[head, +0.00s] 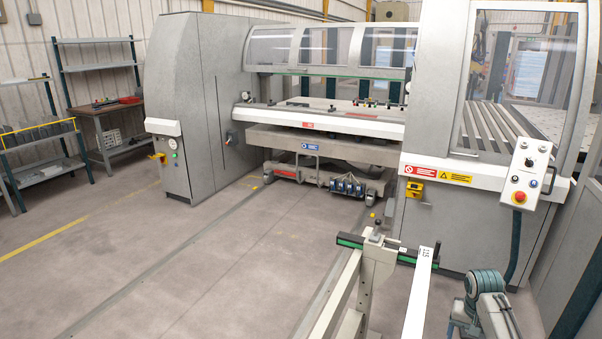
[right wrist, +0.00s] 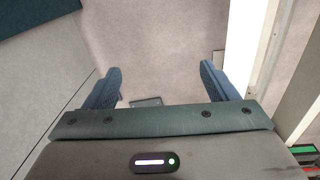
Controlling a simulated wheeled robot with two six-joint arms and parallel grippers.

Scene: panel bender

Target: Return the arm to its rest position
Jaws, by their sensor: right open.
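My right arm (head: 488,304) shows at the lower right of the head view, beside the front of the machine and right of a pale rail. In the right wrist view my right gripper (right wrist: 163,80) has its two blue fingers spread wide apart. Nothing is between them but the floor below. In the head view I cannot make out its fingertips clearly. My left gripper is not in view.
The grey panel bender (head: 420,130) fills the back and right. A control box (head: 525,172) with a red button hangs near my right arm. A pale rail frame (head: 350,280) stands at front centre. Shelves (head: 105,95) are far left; the floor (head: 180,270) between is clear.

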